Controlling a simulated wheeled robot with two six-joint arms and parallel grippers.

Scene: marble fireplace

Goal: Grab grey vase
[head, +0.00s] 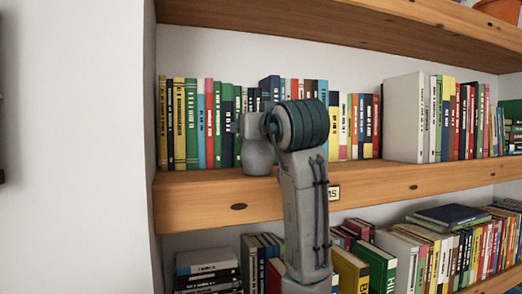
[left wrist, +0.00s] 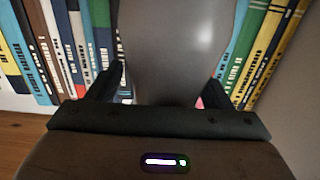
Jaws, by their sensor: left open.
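The grey vase (head: 258,158) stands on the middle wooden shelf in front of the books in the head view. My own arm partly covers its right side. In the left wrist view the vase (left wrist: 177,45) fills the upper middle, smooth and grey. My left gripper (left wrist: 166,80) is open, with one dark finger on each side of the vase's narrower lower part in the picture. Whether the fingers touch it cannot be told. My right gripper is not in view.
A row of upright books (head: 205,120) stands close behind the vase. More books (head: 440,115) fill the shelf to the right. The middle shelf's front edge (head: 215,200) runs below, and another shelf (head: 350,15) overhangs above. A white wall (head: 75,150) is at the left.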

